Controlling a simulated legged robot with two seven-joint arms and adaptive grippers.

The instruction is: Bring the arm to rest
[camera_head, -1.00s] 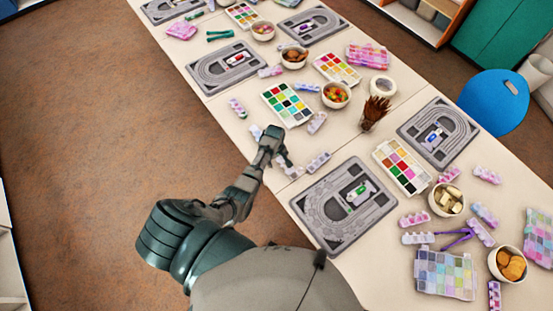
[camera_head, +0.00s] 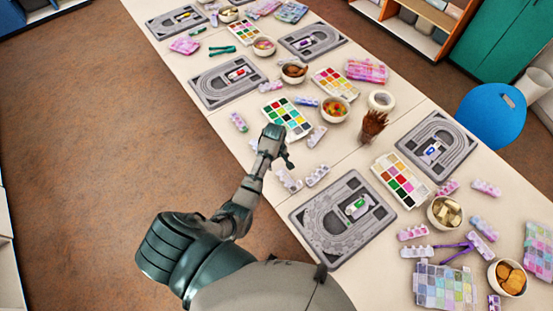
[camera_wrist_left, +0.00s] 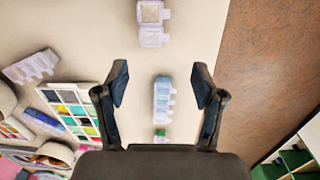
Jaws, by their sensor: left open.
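My left gripper (camera_head: 284,160) is above the near edge of the long table (camera_head: 336,165), at the end of my left arm. In the left wrist view its two fingers (camera_wrist_left: 160,85) stand wide apart with nothing held between them. Below and between them, apart from the fingers, a small translucent bead box (camera_wrist_left: 163,98) lies on the table. My right gripper is in neither view.
Grey bead boards (camera_head: 343,218), colour palettes (camera_head: 287,118), bowls (camera_head: 334,109) and small boxes (camera_head: 317,175) crowd the table. A brush pot (camera_head: 373,126) stands upright. A blue chair (camera_head: 492,110) is at the far side. Brown floor (camera_head: 110,130) is clear left of the table.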

